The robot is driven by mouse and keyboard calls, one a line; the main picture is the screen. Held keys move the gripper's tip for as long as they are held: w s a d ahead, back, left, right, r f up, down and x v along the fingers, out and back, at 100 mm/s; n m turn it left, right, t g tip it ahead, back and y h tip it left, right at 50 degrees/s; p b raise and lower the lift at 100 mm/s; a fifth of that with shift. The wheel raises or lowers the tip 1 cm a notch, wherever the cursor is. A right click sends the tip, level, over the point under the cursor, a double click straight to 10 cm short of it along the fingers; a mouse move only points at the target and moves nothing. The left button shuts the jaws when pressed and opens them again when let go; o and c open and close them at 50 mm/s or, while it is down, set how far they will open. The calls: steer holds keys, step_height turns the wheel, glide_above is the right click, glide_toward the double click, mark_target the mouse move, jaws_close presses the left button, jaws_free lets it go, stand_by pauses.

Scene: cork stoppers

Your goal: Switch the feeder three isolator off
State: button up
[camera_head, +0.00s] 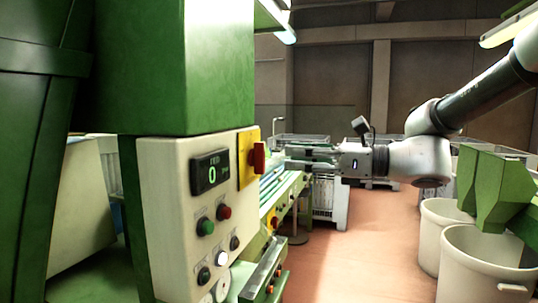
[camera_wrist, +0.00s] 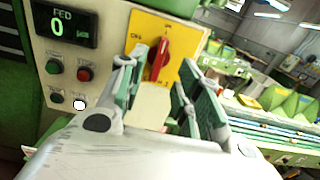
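The isolator is a red rotary handle (camera_wrist: 160,58) on a yellow plate (camera_wrist: 183,40), fixed to a pale control panel. Its handle stands near upright, slightly tilted, in the wrist view; small lettering on the plate is hard to read. In the head view the red handle (camera_head: 259,158) sticks out from the panel's right side. My gripper (camera_wrist: 155,82) is open, its green-padded fingers apart, with the handle showing between and beyond them. In the head view my gripper (camera_head: 292,156) points left at the handle, apparently a short gap away. I cannot tell whether it touches.
The panel has a display (camera_head: 210,172) reading 0, a green button (camera_head: 205,227), a red button (camera_head: 224,212) and a lit white button (camera_head: 222,258). A green machine housing (camera_head: 175,70) is above. A conveyor (camera_head: 285,190) runs behind. Pale bins (camera_head: 485,262) stand right; the floor between is clear.

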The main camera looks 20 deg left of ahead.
mark_target(258, 158)
steer(key=a, duration=0.7)
steer(key=shift+w+a, duration=0.25)
steer(key=shift+w, duration=0.1)
jaws_close()
